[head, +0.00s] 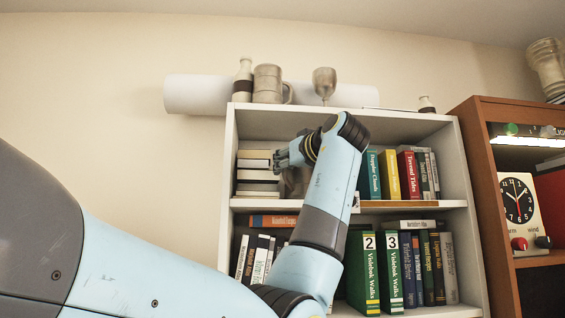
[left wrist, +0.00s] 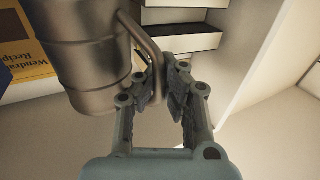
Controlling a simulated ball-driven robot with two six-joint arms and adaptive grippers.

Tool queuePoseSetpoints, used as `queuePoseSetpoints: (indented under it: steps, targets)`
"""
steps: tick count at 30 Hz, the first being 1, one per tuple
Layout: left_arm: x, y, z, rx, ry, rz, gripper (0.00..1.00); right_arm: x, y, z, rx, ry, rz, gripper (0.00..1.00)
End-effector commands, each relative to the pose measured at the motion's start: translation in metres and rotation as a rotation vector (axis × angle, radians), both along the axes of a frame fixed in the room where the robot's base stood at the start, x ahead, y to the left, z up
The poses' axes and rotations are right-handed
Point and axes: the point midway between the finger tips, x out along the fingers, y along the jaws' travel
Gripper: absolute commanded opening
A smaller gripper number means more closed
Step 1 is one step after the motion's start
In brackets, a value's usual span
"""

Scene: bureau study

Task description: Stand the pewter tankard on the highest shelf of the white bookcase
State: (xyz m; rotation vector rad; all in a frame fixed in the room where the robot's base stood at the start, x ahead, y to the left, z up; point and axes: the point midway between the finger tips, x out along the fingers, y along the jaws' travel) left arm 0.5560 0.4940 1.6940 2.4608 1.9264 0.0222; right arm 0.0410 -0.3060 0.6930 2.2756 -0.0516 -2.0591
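The pewter tankard (left wrist: 88,55) fills the upper left of the left wrist view, with its curved handle (left wrist: 153,52) on its right. My left gripper (left wrist: 164,78) has its fingers close together on either side of the handle and looks shut on it. In the head view my left gripper (head: 284,158) reaches into the top compartment of the white bookcase (head: 230,155). There the tankard is mostly hidden behind my arm; whether its base touches the shelf cannot be told. My right gripper is not in view.
Stacked books (head: 258,176) lie left of the gripper, and upright books (head: 393,175) stand to the right. On the bookcase top are another mug (head: 267,84), a bottle (head: 243,80), a goblet (head: 324,83) and a white roll (head: 195,94). A brown cabinet (head: 480,150) adjoins on the right.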

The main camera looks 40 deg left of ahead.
Motion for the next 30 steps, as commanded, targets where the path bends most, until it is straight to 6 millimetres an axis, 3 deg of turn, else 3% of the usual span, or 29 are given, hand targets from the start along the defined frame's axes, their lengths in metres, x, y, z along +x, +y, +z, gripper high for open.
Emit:
queuePoseSetpoints:
  steps: [4,11,20,23,30]
  targets:
    - [0.0,0.0,-0.003,0.0,0.0,0.0,0.0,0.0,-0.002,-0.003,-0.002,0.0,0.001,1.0]
    - [0.0,0.0,-0.002,-0.001,0.0,0.0,0.29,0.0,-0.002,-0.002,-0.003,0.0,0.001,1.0]
    - [0.0,0.0,0.001,-0.001,0.0,-0.001,0.29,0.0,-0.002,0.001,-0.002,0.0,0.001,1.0]
    - [-0.001,-0.011,-0.002,-0.002,-0.003,-0.004,0.29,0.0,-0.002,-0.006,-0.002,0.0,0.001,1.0]
    - [-0.014,-0.062,-0.005,-0.004,-0.003,-0.006,0.29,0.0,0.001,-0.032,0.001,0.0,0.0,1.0]
